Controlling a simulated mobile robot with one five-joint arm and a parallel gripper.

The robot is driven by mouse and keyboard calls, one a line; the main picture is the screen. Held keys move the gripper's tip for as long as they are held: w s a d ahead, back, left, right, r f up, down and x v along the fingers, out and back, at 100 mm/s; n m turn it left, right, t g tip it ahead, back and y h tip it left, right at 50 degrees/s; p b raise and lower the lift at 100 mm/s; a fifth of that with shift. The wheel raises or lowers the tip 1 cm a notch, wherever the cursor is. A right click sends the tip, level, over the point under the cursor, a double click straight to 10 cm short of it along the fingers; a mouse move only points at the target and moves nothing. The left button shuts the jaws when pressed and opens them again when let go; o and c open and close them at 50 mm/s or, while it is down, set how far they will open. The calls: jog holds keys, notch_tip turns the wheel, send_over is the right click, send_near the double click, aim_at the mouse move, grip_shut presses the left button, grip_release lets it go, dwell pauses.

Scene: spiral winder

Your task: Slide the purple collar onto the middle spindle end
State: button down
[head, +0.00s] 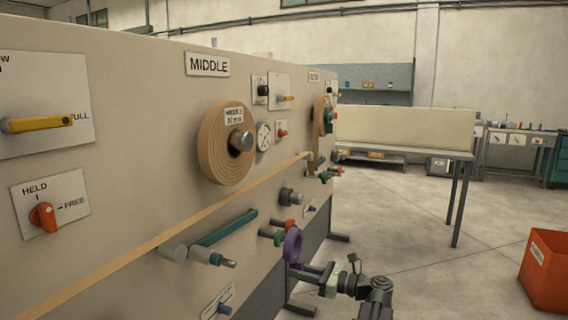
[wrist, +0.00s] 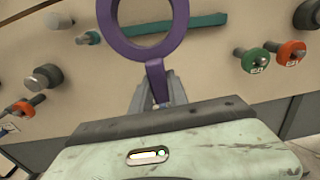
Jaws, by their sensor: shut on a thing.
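The purple collar (head: 293,247) is a ring with a short handle; it also shows at the top of the wrist view (wrist: 182,22). My gripper (wrist: 157,98) is shut on the handle, with the ring standing clear beyond the fingertips. In the head view my gripper (head: 295,266) is low, in front of the panel. The middle spindle end (head: 242,141) is a bare silver stub protruding from the wound tan roll (head: 212,150) under the MIDDLE sign. The collar is below and right of it in the picture, apart from it. The spindle end is not seen in the wrist view.
A tan strip (head: 225,203) runs slantwise across the panel. A teal bar (head: 225,228), a grey knob (head: 290,197) and pegs with red (head: 290,225) and green (head: 279,239) collars stick out nearby. Open floor lies right, with an orange bin (head: 548,272) and a table (head: 405,148).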

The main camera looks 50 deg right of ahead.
jog(key=w+r+p, duration=0.2)
jog(key=r+p, duration=1.2)
jog(key=r, duration=0.1)
jog(key=w+a+r+p, duration=0.1)
jog(key=w+r+p, duration=0.1)
jog(key=r+p, duration=1.2)
jog(key=shift+w+r, duration=0.4)
jog(key=shift+r, duration=0.45)
jog(key=shift+w+a+f, duration=0.1)
